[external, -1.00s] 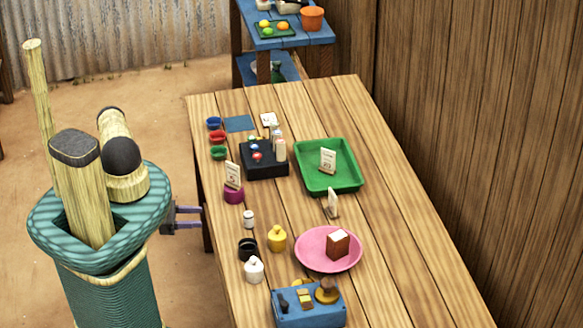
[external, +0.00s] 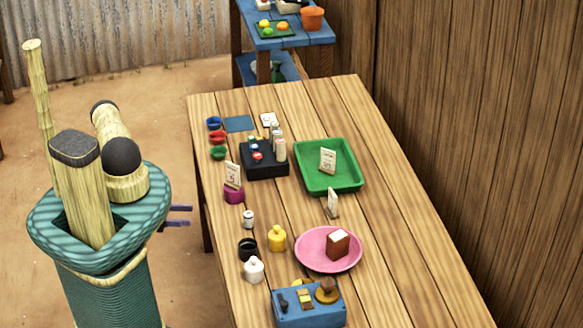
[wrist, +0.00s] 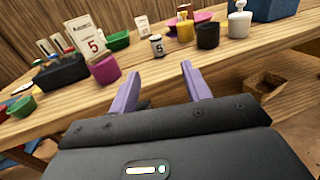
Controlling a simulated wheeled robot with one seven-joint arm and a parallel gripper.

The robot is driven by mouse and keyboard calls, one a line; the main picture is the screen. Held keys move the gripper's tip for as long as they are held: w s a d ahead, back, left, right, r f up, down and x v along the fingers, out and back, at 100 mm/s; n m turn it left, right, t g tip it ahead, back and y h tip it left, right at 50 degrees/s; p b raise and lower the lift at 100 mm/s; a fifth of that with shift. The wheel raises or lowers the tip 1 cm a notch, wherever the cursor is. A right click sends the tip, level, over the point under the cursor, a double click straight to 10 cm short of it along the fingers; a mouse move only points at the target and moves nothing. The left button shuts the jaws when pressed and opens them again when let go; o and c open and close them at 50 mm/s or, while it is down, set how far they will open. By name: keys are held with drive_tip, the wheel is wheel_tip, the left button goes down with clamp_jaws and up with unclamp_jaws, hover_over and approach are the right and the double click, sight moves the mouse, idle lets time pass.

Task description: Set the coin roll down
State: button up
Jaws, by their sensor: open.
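A small white cylinder with dark ends, which looks like the coin roll (external: 248,219), stands upright on the wooden table (external: 380,250). My gripper (external: 183,215) is off the table's left edge, mostly hidden behind my own body in the external view. In the wrist view my gripper (wrist: 161,74) has its two purple fingers spread with nothing between them.
A magenta pot (external: 234,195) with a card, a black cup (external: 248,250) and a yellow bottle (external: 277,239) stand near the roll. A pink plate (external: 313,262) holds a brown block. A green tray (external: 350,184) and black box (external: 262,171) stand further back. The table's right side is clear.

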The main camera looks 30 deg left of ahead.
drive_tip(key=w+a+r+m+g+y, duration=0.15)
drive_tip(key=r+m+g+y, duration=0.25)
drive_tip(key=r+m+g, duration=0.4)
drive_tip(key=a+r+m+g+y, duration=0.3)
drive_tip(key=r+m+g+y, duration=0.15)
drive_tip(key=m+g, duration=0.35)
drive_tip(key=w+d+r+m+t+y, duration=0.1)
drive_tip(key=w+r+m+t+y, duration=0.6)
drive_tip(key=r, duration=0.7)
drive_tip(key=shift+w+r+m+t, duration=0.3)
drive_tip(key=shift+w+m+t, duration=0.2)
drive_tip(key=shift+w+t, duration=0.7)
drive_tip(key=shift+o, duration=0.4)
drive_tip(key=shift+d, duration=0.1)
drive_tip(key=shift+s, duration=0.1)
